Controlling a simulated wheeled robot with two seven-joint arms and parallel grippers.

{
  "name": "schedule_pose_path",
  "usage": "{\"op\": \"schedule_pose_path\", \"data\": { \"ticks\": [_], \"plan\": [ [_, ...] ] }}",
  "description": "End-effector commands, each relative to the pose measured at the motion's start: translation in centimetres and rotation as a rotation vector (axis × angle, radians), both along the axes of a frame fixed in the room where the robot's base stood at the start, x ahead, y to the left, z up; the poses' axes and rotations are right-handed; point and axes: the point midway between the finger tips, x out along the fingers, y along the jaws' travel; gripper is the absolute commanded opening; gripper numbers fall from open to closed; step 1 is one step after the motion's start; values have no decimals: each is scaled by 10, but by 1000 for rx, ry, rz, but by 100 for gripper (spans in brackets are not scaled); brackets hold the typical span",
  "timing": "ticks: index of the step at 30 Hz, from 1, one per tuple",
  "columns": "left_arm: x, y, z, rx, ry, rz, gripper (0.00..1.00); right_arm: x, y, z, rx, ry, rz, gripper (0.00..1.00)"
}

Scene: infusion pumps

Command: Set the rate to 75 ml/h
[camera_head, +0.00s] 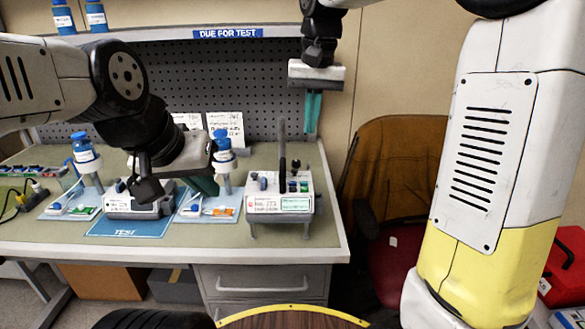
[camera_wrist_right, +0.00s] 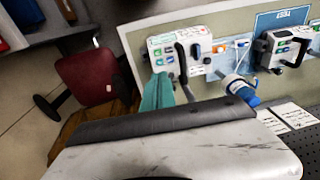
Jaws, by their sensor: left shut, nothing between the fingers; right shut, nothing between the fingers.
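One white infusion pump (camera_head: 133,206) stands on the blue TEST mat (camera_head: 125,228). My left forearm and gripper cover part of its top. A second white pump (camera_head: 281,203) stands to the right near the table's corner, with blue, green and orange parts on its face. The right wrist view shows this pump (camera_wrist_right: 177,51) and the mat's pump (camera_wrist_right: 290,44); the rate readings are too small to read. My left gripper (camera_head: 205,186) is shut and empty, its teal fingertips over the mat pump's right side. My right gripper (camera_head: 313,112) is shut and empty, pointing down above the table's back right; its fingers (camera_wrist_right: 157,92) show teal.
Blue-capped bottles (camera_head: 84,150) stand with light blue trays (camera_head: 66,210) beside the mat. A pegboard (camera_head: 265,92) closes the back. A dark red chair (camera_head: 392,255) stands right of the table. Bare table top lies between the right pump and the front edge.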

Motion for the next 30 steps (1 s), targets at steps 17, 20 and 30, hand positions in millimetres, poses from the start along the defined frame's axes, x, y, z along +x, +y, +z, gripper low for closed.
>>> {"op": "schedule_pose_path", "data": {
  "ticks": [17, 20, 30],
  "plan": [
    [0, 0, 0, 0, 0, 0, 0, 34, 38, -15, -71, 83, -18, 0],
    [0, 0, 0, 0, 0, 0, 0, 34, 38, -15, -71, 83, -18, 0],
    [0, 0, 0, 0, 0, 0, 0, 34, 38, -49, -72, 87, -17, 0]
  ]
}}
